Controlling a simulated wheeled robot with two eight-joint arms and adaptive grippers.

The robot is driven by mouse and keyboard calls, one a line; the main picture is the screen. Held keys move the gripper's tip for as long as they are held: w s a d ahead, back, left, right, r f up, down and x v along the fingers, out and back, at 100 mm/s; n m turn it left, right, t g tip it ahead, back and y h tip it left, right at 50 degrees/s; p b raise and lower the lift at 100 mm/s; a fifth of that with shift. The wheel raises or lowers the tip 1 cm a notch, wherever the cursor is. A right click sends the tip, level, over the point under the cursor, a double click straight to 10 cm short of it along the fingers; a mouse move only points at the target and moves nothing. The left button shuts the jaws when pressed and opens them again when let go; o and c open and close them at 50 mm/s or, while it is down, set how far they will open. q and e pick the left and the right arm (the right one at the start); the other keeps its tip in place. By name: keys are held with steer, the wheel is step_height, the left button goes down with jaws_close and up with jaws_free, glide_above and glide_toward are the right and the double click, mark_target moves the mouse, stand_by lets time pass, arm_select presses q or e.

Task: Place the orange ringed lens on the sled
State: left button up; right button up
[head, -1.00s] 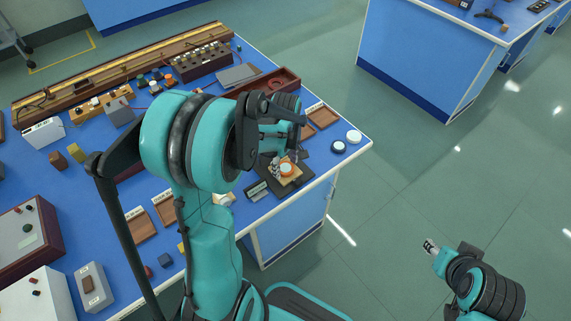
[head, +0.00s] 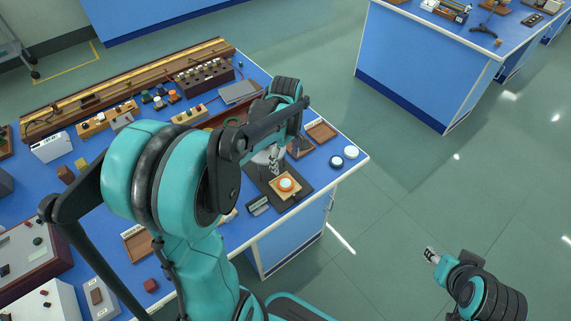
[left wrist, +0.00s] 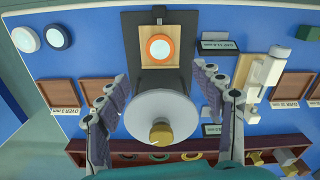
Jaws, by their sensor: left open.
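The orange ringed lens (head: 286,184) lies flat on a square light wooden plate, which looks like the sled (head: 277,194), on a dark board. In the left wrist view the orange ring with its pale centre (left wrist: 160,48) sits near the middle of the wooden plate (left wrist: 147,74). My left gripper (head: 271,160) is behind the lens in the head view, apart from it. In the left wrist view its fingers (left wrist: 160,82) are spread and empty, with a grey disc and brass knob (left wrist: 160,107) showing between them. My right gripper (head: 431,255) hangs over the floor; its jaws are too small to read.
Two round caps, one white (head: 351,152) and one dark-rimmed (head: 336,161), stand near the bench's right edge. Brown trays (head: 321,131) and small labels (head: 259,206) lie around the board. A long wooden rail (head: 130,88) runs along the back. Floor to the right is clear.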

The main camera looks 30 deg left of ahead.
arm_select(q)
steer(key=s+d+r+m+t, duration=0.6)
steer(key=s+d+m, duration=0.4)
steer(key=m, duration=0.5)
steer(key=shift+s+d+m+t, duration=0.35)
steer(key=shift+s+m+t, duration=0.05)
steer(key=shift+s+t, duration=0.2)
steer(key=shift+w, duration=0.1)
steer(key=shift+a, duration=0.1)
